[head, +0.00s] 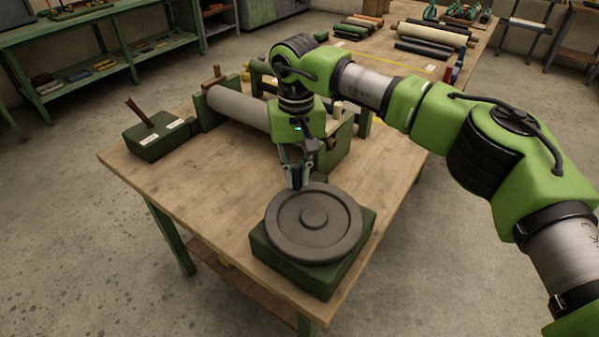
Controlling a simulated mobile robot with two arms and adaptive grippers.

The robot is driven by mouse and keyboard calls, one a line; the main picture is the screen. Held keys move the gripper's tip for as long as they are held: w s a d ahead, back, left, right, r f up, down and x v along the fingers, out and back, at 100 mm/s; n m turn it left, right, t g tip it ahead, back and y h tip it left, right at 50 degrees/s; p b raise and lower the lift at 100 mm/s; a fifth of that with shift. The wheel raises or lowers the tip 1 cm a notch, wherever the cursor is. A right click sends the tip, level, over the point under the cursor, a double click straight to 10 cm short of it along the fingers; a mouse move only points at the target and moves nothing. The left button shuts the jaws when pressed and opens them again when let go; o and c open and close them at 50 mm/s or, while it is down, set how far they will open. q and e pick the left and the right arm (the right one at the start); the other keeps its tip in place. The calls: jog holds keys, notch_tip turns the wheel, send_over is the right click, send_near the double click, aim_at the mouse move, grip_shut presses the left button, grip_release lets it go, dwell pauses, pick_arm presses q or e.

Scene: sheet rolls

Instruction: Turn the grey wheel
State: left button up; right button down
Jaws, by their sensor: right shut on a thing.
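The grey wheel (290,236) is a round disc with a raised rim and a central hub. It lies flat on top of a dark green block (330,278) near the front corner of the wooden table. My right gripper (298,186) points down at the wheel's far edge and is shut on the rim there. The exact contact of the fingertips is small and partly hidden. My left gripper is not in view.
A grey roll (238,108) lies in a green stand behind the gripper. A green box with a brown lever (141,112) is at the table's left. More rolls (432,36) lie at the back. The table's left front area is clear.

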jog(key=shift+s+a, duration=0.1)
jog(key=c, duration=2)
grip_release()
notch_tip(320, 180, up, 12)
